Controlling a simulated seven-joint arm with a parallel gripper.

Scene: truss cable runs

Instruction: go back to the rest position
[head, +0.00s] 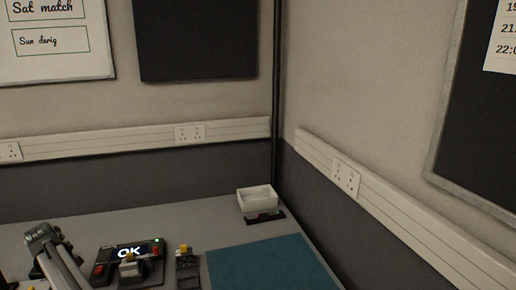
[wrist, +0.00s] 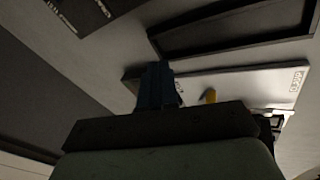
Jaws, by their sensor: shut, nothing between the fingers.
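My gripper (wrist: 157,84) shows in the wrist view, its dark fingers together with nothing seen between them. It points over pale and dark flat surfaces, and I cannot tell its height above them. In the head view I cannot make out my gripper. A small device with a lit "OK" display (head: 129,252) stands on the grey table (head: 180,222). A yellow-topped connector piece (head: 184,262) stands to its right. A small yellow part (wrist: 210,97) shows just right of the fingers in the wrist view.
A teal mat (head: 268,265) lies at the front right of the table. A white open bin (head: 257,201) stands near the back corner. A dark recessed panel (wrist: 235,28) fills the upper wrist view. The table behind the device is clear.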

